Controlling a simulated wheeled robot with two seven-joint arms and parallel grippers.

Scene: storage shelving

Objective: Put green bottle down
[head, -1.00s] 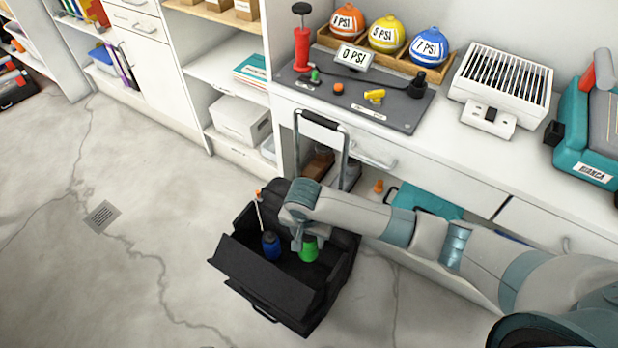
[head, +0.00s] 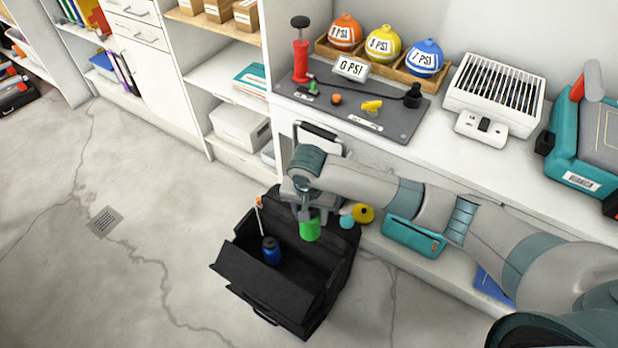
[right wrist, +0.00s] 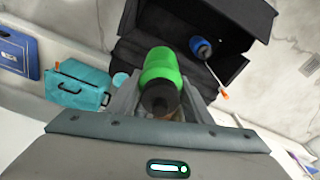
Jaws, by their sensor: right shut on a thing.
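The green bottle (head: 310,230) is in my right gripper (head: 306,212), which is shut on it. The bottle hangs upright at the shelf-side right part of the open black toolbox (head: 270,294). In the right wrist view the green bottle (right wrist: 160,68) shows from its dark cap end, between the fingers, and overlaps the edge of the black toolbox (right wrist: 196,18). I cannot tell how far its base is above the toolbox. My left gripper is not in view.
A blue bottle (head: 271,250) stands in the toolbox. A yellow round thing (head: 364,213), a light-blue round thing (head: 347,221) and a teal case (head: 413,237) are on the low shelf beside it. The floor (head: 140,200) to the left is clear.

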